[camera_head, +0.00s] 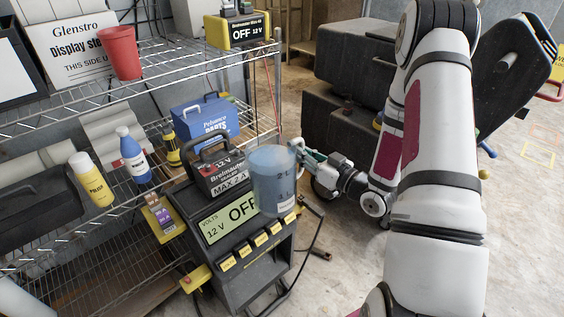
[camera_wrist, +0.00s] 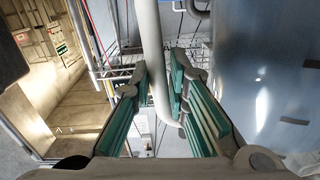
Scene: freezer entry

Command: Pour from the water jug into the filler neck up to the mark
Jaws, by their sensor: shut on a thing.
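The water jug (camera_head: 272,185) is a translucent blue vessel with litre markings, upright in front of the charger in the head view. It fills the right side of the wrist view (camera_wrist: 268,80). My gripper (camera_head: 302,153) is at the jug's right side, shut on its handle. In the wrist view the green-padded fingers (camera_wrist: 162,85) lie on both sides of the pale handle (camera_wrist: 149,45). A black and red 12 V battery (camera_head: 222,177) with a carrying handle sits just left of the jug. I cannot make out the filler neck or its mark; the jug may hide them.
A charger (camera_head: 225,228) reading OFF stands under the battery, with cables at its right. A wire shelf (camera_head: 110,97) at left holds a red cup (camera_head: 122,52), bottles (camera_head: 133,155) and a blue parts box (camera_head: 205,117). Dark cases (camera_head: 350,60) stand behind.

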